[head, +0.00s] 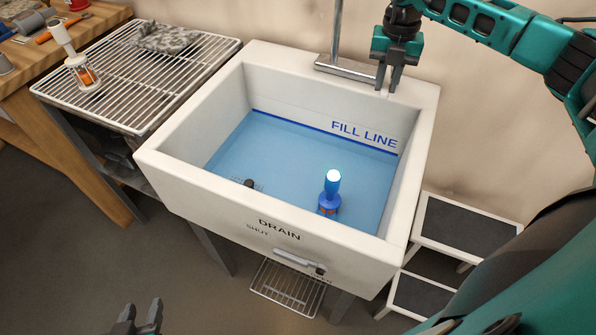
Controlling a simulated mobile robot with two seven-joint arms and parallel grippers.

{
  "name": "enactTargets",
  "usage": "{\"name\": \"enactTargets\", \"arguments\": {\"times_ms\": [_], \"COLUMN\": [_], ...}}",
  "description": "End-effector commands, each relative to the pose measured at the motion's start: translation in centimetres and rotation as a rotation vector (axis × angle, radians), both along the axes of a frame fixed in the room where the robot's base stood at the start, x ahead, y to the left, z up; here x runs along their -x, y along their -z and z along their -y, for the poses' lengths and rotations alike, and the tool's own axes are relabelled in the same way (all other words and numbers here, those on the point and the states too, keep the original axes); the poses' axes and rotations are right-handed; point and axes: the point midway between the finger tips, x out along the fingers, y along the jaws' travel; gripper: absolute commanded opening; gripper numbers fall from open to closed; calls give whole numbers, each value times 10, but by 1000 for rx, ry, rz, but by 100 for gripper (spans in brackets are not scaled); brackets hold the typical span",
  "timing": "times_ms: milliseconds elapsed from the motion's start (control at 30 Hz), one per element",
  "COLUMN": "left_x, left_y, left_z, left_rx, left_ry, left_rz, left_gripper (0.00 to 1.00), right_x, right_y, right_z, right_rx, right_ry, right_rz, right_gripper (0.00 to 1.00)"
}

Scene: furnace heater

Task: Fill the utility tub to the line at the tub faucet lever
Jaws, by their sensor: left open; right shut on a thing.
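The white utility tub (165,165) holds light blue water (290,165). Along the back wall the water's edge lies at or just under the dark blue fill line (325,132); I cannot tell which. The faucet (345,70) stands on the tub's back rim. My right gripper (388,82) is at the right end of the faucet's base, fingers down, shut on what seems to be the faucet lever, mostly hidden by the fingers. My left gripper (140,318) is open and empty, low in front of the tub.
The drain handle (298,262) on the tub's front points left, toward the SHUT label. A blue, white-topped object (329,195) stands in the water. A wire rack (130,75) adjoins the tub at left; a step stool (465,230) stands at right.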

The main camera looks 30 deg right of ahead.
Motion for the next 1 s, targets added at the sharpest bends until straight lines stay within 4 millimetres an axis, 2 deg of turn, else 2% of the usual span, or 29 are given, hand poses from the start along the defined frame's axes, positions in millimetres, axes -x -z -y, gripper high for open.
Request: {"name": "enactTargets", "arguments": {"times_ms": [367,667,1000], "left_x": [0,0,1], "left_y": [1,1,1], "left_z": [0,0,0], "left_rx": [0,0,0], "left_ry": [0,0,0], "left_rz": [-1,-2,-2], "left_gripper": [43,43,43], "right_x": [-4,-20,-20], "right_y": [-2,-2,-2], "right_z": [-2,-17,-16], "right_rx": [2,0,2], "right_ry": [20,164,168], "right_rz": [9,11,9], "right_gripper": [0,0,0]}}
